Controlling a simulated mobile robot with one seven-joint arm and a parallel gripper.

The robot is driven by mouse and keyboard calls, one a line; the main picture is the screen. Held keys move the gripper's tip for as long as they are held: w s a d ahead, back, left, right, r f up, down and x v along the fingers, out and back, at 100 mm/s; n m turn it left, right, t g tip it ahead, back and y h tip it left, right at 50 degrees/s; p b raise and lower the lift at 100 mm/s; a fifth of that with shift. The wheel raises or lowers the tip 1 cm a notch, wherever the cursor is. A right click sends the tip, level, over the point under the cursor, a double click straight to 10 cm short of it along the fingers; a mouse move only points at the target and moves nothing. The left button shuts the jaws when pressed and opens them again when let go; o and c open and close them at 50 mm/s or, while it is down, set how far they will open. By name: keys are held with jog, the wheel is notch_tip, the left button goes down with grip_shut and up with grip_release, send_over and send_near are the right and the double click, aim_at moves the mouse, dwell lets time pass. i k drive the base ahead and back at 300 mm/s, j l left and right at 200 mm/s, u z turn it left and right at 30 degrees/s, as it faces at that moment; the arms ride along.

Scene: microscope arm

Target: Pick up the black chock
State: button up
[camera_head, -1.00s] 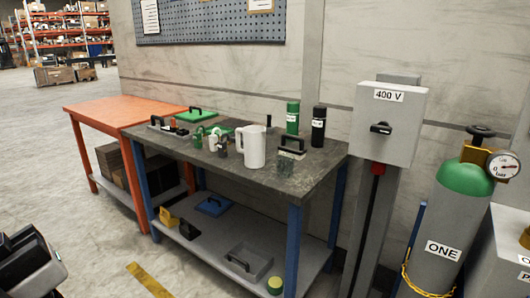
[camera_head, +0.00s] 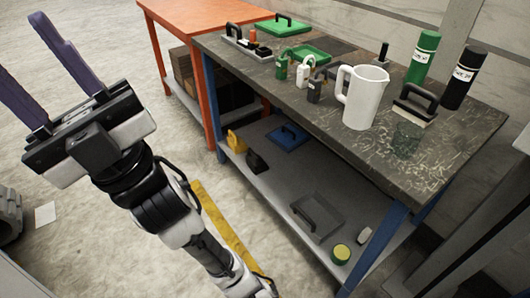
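The black chock (camera_head: 257,162) is a small dark block on the grey lower shelf of the dark-topped workbench. It sits just right of a similar yellow chock (camera_head: 237,141), near the shelf's left end. My gripper (camera_head: 20,46) is raised at the upper left of the view, with two long purple fingers spread wide apart. Nothing shows between them. It is well apart from the bench and the chock.
The lower shelf (camera_head: 268,193) also holds a blue lidded item (camera_head: 287,137), a grey tray with a handle (camera_head: 317,215) and a yellow-green round item (camera_head: 341,254). A blue leg (camera_head: 379,240) stands at the shelf's front right. The benchtop (camera_head: 455,150) above is crowded.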

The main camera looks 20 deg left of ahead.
aim_at(257, 165)
jog(key=i+j+z, duration=0.3)
jog(key=j, duration=0.3)
jog(key=i+j+z, duration=0.15)
jog(key=j, duration=0.2)
jog(key=j+z, duration=0.4)
jog(key=j, duration=1.65)
jog(key=i, duration=0.5)
jog(key=i+j, duration=0.15)
jog(key=i, duration=0.3)
